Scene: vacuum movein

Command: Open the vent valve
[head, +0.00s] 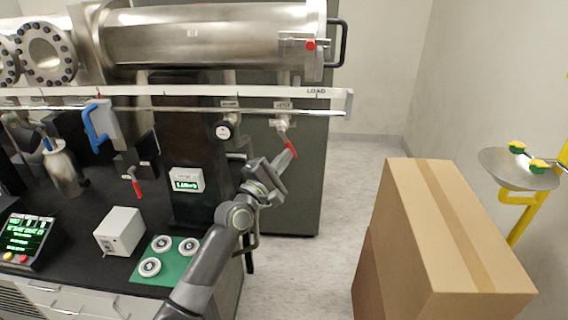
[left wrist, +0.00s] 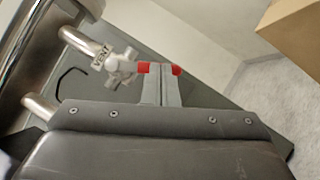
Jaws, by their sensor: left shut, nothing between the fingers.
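The vent valve (head: 281,122) hangs under the rail at the chamber's right end, below its VENT label (head: 283,105). Its red lever (head: 291,147) points down and slightly right. My left gripper (head: 288,156) is shut and empty, its fingertips right at the lever. In the left wrist view the valve body (left wrist: 122,68) is left of the shut fingers (left wrist: 160,66). The red lever (left wrist: 176,70) shows on both sides of the fingertips, its middle hidden behind them. I cannot tell whether they touch. My right gripper is not in view.
The steel chamber (head: 200,38) and rail (head: 180,92) run above. Another red-handled valve (head: 136,188), a gauge (head: 224,130) and a small display (head: 187,182) are left. Stacked cardboard boxes (head: 410,225) and a yellow eyewash station (head: 520,170) stand right. Floor (head: 310,265) between is clear.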

